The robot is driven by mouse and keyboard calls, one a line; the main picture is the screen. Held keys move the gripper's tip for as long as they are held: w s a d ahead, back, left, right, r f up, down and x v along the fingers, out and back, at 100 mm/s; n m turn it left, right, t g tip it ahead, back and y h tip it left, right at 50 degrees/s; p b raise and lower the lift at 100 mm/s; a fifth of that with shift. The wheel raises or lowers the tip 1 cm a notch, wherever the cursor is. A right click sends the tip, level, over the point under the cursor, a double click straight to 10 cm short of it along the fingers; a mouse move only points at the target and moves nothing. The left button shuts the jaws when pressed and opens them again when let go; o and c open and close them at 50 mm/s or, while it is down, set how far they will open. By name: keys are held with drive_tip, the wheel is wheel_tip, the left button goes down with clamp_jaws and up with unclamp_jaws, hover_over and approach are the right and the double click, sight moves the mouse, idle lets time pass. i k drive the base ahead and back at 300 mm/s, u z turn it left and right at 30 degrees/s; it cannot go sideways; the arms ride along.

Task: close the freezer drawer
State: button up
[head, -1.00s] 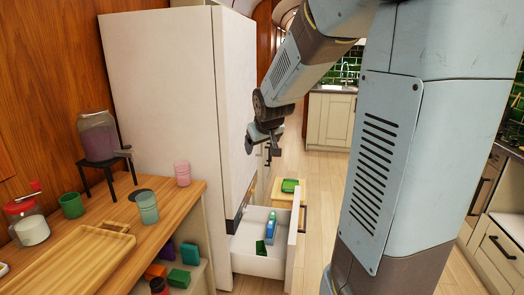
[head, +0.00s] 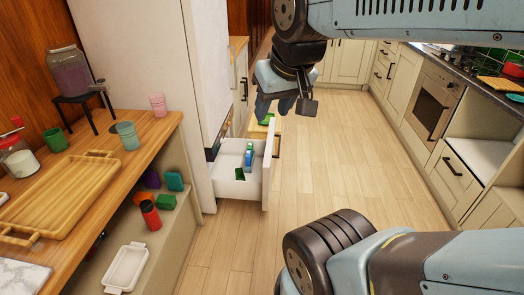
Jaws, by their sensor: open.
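The white freezer drawer (head: 233,187) is pulled out at the bottom of the tall white fridge-freezer (head: 140,75). Its front panel (head: 269,165) stands upright, facing right. A blue and white box (head: 248,157) stands inside, with a small green item (head: 240,174) on the drawer floor. My gripper (head: 286,108) hangs above and slightly right of the drawer front, pointing down with its fingers apart. It is empty and appears not to touch the drawer.
A wooden counter (head: 130,150) with a tray, cups and a drink dispenser stands at left. A low stool with a green item (head: 266,119) is behind the drawer. Cabinets and an oven (head: 438,98) line the right. The wooden floor (head: 330,150) between is clear.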

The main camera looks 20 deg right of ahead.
sight(231, 156)
drive_tip(key=z, duration=0.45)
drive_tip(key=k, duration=1.05)
drive_tip(key=z, duration=0.95)
drive_tip(key=i, duration=2.5)
drive_tip(key=u, duration=1.15)
drive_tip(key=i, duration=0.45)
drive_tip(key=u, duration=0.1)
drive_tip(key=k, duration=0.95)
drive_tip(key=u, duration=0.15)
drive_tip(key=i, duration=0.4)
drive_tip(key=u, duration=0.05)
